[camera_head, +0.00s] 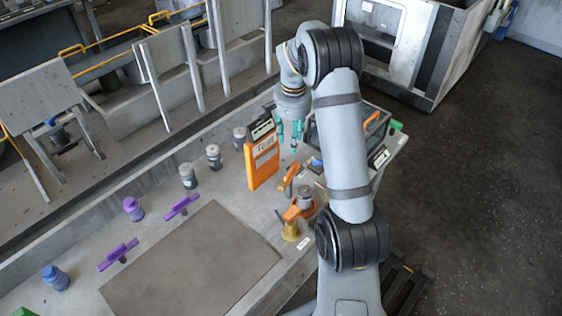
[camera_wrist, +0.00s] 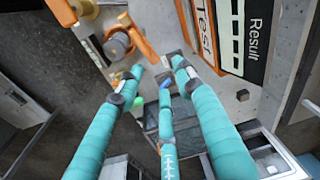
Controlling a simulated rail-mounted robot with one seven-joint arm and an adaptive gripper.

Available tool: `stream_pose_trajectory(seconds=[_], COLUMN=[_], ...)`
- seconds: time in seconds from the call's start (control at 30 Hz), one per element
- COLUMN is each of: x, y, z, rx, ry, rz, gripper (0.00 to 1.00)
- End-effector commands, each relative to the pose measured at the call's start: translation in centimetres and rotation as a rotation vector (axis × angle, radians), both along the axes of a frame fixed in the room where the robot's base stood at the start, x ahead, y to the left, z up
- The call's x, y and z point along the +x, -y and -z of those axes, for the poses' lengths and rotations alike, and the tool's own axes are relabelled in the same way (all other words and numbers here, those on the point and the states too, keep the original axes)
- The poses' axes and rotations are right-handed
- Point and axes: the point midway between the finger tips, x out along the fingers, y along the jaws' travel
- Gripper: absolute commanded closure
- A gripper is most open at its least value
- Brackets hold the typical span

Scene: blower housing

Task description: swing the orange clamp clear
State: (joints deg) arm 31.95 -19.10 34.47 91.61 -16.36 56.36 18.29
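The orange clamp (camera_head: 289,179) stands on the bench beside a grey cylindrical part (camera_head: 305,198), which sits on an orange base (camera_head: 308,209). In the wrist view the orange clamp arm (camera_wrist: 142,42) lies at the upper left, close against the grey part (camera_wrist: 117,46). Another orange piece (camera_wrist: 60,11) is at the top left edge. My gripper (camera_head: 291,138) has teal fingers and hangs above the bench, behind the clamp. In the wrist view my gripper's fingers (camera_wrist: 157,78) are spread apart with nothing between them, clear of the clamp.
An upright orange Test panel (camera_head: 263,160) stands left of my gripper. A dark case with an orange handle (camera_head: 372,121) is to the right. Grey jars (camera_head: 213,157) and purple parts (camera_head: 181,207) stand left. A bare brown mat (camera_head: 195,262) lies in front.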

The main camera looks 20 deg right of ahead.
Motion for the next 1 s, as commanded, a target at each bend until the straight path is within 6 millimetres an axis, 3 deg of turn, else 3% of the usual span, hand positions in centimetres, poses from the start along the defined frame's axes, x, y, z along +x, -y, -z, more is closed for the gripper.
stream_pose_trajectory(seconds=[0.17,0.33,0.7,1.0], x=[-2.7,-2.8,-2.8,-2.7], y=[-1.1,-1.1,-1.2,-1.1], z=[0.4,2.1,8.6,10.5], rx=[0.045,0.047,0.047,0.046], ry=[-0.094,-0.097,-0.095,-0.090], rz=[0.139,0.158,0.155,0.156], gripper=[0.64,0.64,0.64,0.64])
